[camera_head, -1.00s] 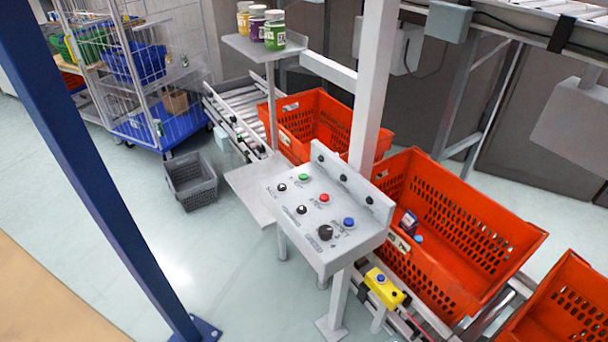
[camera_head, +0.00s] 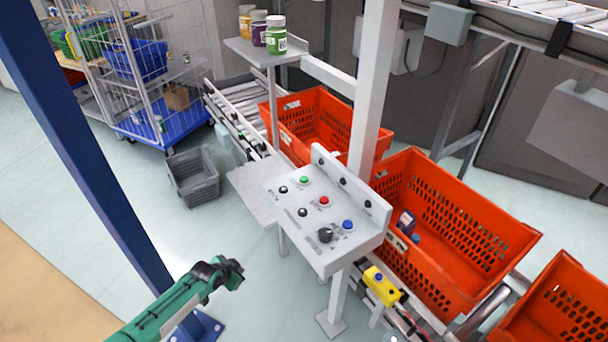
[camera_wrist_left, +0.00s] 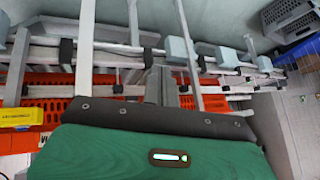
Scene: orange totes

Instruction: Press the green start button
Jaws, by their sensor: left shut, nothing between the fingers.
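The green start button (camera_head: 304,181) sits at the upper left of the grey control panel (camera_head: 330,250), beside a red button (camera_head: 324,201). A blue button (camera_head: 348,225) and black knobs are on the same panel. My left gripper (camera_head: 232,272), on a green arm, is at the lower middle in the head view, left of and in front of the panel, apart from it. It is shut and empty. The green button does not show in the left wrist view. My right gripper is not in view.
A blue post (camera_head: 90,170) stands left of my left arm. Orange totes (camera_head: 440,220) sit on the conveyor behind and right of the panel. A grey shelf with several jars (camera_head: 276,36) stands behind. A grey crate (camera_head: 192,178) is on the floor. A yellow box (camera_head: 382,286) is below the panel.

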